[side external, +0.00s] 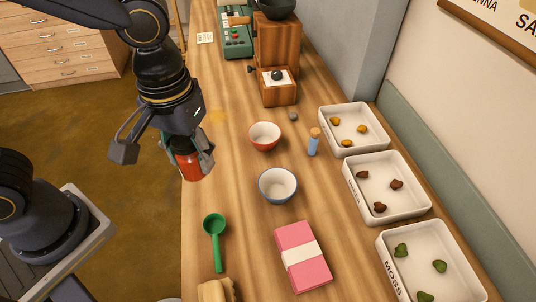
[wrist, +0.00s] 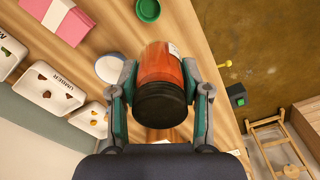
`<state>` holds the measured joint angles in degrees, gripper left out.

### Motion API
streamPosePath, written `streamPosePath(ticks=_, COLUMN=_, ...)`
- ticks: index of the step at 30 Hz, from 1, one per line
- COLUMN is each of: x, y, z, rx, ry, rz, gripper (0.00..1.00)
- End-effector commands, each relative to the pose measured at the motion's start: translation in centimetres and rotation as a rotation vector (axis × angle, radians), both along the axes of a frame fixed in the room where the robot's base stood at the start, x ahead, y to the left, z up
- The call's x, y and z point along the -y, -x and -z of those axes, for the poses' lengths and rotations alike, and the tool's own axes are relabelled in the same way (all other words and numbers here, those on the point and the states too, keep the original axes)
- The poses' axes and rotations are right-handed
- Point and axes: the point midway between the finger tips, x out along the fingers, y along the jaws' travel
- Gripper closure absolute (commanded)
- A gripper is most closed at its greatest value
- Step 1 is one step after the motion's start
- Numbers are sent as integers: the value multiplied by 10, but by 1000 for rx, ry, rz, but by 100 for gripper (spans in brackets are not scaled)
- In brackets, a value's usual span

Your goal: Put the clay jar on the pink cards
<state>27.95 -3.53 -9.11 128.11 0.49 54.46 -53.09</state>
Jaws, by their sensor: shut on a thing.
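My gripper (side external: 188,150) is shut on the clay jar, an orange-red jar (side external: 190,165) with a dark lid. In the wrist view the jar (wrist: 162,70) sits between both fingers (wrist: 160,97), its black lid toward the camera. The gripper holds it in the air near the table's left edge. The pink cards (side external: 302,262), a stack with a white band, lie flat on the table at the front, to the right of and nearer than the jar. The wrist view shows the pink cards (wrist: 66,20) at upper left. Their top is bare.
A green scoop (side external: 214,240) lies left of the cards. A blue-rimmed bowl (side external: 278,186) and a red bowl (side external: 265,136) stand behind them. White trays (side external: 388,189) line the right side. A small blue bottle (side external: 314,145) stands by the red bowl. A wooden grinder (side external: 279,55) is at the back.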

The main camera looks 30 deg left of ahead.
Motion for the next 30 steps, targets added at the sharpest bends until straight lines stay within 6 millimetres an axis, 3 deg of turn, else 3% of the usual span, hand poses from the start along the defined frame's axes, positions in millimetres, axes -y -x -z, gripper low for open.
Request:
streamPosePath(ticks=1, x=24, y=7, z=-2, rx=-2, ry=1, rz=48, gripper=91)
streamPosePath(ticks=3, x=52, y=18, z=-5, rx=-3, ry=4, rz=112, gripper=91)
streamPosePath(ticks=6, x=83, y=38, z=-5, rx=-9, ry=6, rz=212, gripper=91)
streamPosePath(ticks=10, x=102, y=57, z=-2, rx=-19, ry=3, rz=303, gripper=91)
streamPosePath(ticks=13, x=110, y=61, z=3, rx=-24, ry=-1, rz=329, gripper=91)
streamPosePath(ticks=23, x=167, y=6, z=40, rx=-26, ry=-2, rz=333, gripper=91)
streamPosePath(ticks=30, x=194, y=-22, z=83, rx=-25, ry=-2, rz=332, gripper=91)
